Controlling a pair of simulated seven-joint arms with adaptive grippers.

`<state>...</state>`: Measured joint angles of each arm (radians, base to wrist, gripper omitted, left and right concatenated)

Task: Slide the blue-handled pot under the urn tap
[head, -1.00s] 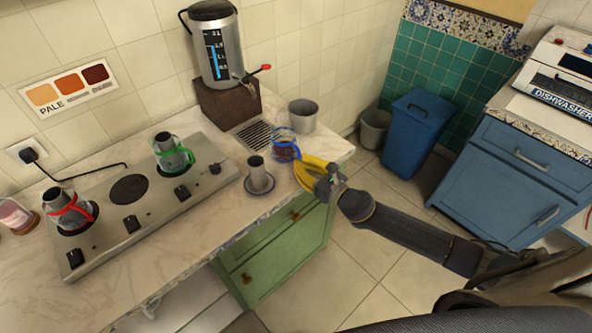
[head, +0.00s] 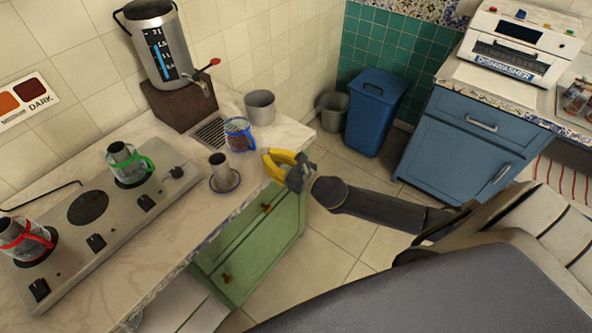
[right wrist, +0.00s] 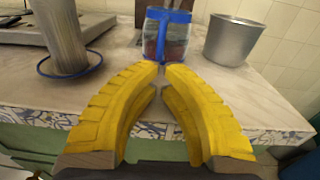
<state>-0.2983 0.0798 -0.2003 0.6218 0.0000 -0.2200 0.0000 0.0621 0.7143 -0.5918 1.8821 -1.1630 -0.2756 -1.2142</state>
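The blue-handled pot (head: 238,136), a glass pot with dark contents, stands upright on the counter beside the metal drip grate (head: 211,132). It also shows in the right wrist view (right wrist: 167,40), just beyond the fingertips. The steel urn (head: 158,46) stands on a brown block behind, left of the pot. Its tap (head: 203,82) has a red-tipped lever and sticks out toward the grate. My right gripper (head: 268,160) has yellow fingers and is at the counter's front edge. In the right wrist view its fingertips (right wrist: 162,70) nearly meet, with nothing visible between them. My left gripper is out of view.
A metal cup on a blue-rimmed saucer (head: 225,184) stands left of my right gripper. A grey metal pot (head: 260,107) stands behind the blue-handled pot. A stove (head: 70,235) with green- and red-handled pots is at left. The counter's right corner is mostly clear.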

